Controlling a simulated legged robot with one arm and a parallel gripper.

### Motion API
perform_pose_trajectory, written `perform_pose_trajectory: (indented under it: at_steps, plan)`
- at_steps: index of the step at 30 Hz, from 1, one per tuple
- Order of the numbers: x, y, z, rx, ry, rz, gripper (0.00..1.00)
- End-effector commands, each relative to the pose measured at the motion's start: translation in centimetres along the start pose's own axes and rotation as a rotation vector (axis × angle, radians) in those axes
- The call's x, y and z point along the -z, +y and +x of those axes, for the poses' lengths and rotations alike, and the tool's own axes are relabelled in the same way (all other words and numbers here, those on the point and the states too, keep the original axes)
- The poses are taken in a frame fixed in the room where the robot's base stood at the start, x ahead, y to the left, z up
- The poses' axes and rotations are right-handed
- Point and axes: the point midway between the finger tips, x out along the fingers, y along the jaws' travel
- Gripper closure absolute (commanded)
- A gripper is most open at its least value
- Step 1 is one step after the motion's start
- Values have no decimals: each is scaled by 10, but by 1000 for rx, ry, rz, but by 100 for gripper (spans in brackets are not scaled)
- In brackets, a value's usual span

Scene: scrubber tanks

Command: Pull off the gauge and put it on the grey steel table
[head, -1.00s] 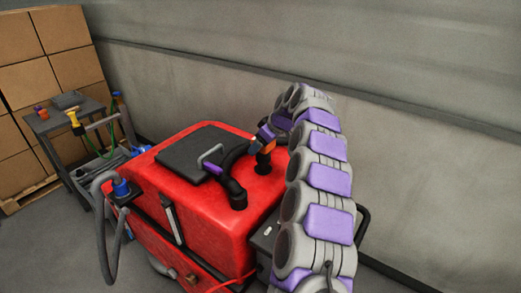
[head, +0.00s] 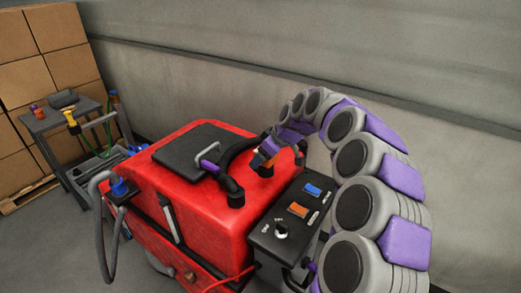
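The red scrubber tank (head: 205,225) stands in the middle of the head view. My gripper (head: 263,158) is small and partly hidden at the back right of the tank top, low over a short black fitting (head: 264,171). A small orange part (head: 271,162) shows right at my fingertips; I cannot tell whether it is the gauge or whether my fingers touch it. No dial face is visible. I cannot tell whether my fingers are open or shut. The grey steel table (head: 52,120) stands at the far left.
A black lid (head: 180,150) and bent black hose (head: 235,160) lie beside my gripper. A control panel (head: 290,215) is at the tank's right. On the table are a dark tray (head: 64,99) and a red item (head: 36,111). Stacked boxes (head: 45,60) stand behind it.

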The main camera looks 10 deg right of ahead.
Motion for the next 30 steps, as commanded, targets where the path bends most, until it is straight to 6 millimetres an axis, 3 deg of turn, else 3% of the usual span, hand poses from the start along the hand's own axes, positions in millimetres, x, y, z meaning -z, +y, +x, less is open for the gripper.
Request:
perform_pose_trajectory:
  at_steps: [8, 15, 30]
  plan:
    - [-24, -30, -20, 2, -1, -1, 64]
    - [-36, -45, -30, -1, 1, -1, 64]
    - [-28, -49, -49, 0, -1, -1, 64]
